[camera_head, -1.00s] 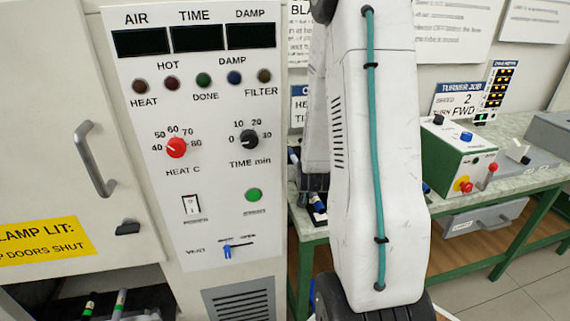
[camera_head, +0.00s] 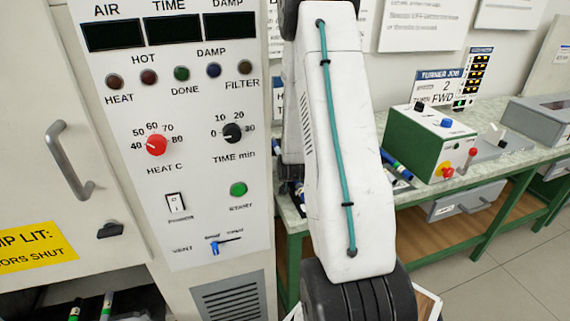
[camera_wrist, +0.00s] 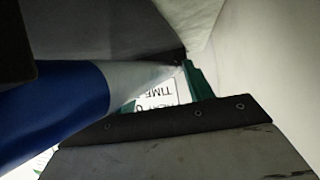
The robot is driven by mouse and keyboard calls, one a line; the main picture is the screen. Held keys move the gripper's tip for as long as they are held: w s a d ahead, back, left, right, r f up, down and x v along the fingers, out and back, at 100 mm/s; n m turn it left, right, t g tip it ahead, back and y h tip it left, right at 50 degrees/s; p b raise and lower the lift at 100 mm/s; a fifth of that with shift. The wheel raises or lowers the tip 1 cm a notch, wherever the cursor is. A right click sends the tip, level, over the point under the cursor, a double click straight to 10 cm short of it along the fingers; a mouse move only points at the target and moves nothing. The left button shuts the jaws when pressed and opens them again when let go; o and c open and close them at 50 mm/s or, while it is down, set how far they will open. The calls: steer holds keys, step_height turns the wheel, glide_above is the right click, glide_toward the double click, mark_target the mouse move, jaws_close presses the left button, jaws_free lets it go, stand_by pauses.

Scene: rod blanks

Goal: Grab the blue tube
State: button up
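The blue tube (camera_wrist: 60,105) fills the left of the wrist view, very close to the camera. It has a wide blue band and a pale grey end, and it lies tilted. My gripper (camera_wrist: 175,85) shows as a dark upper finger and a grey lower finger with a dark edge. The tube lies between them, against or just behind the upper finger. A thin gap shows along part of its lower side, so firm contact with both fingers is unclear. In the head view my own arm hides the gripper.
A blue-banded tube (camera_head: 397,168) lies on the bench (camera_head: 520,152) beside the green-and-white control box (camera_head: 433,143). A tall cabinet with a control panel (camera_head: 178,110) stands left of my arm. Tubes with green bands (camera_head: 75,311) show in its dark lower opening.

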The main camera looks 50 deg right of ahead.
steer(key=c, duration=1)
steer(key=shift+o, duration=0.2)
steer(key=shift+r, duration=0.15)
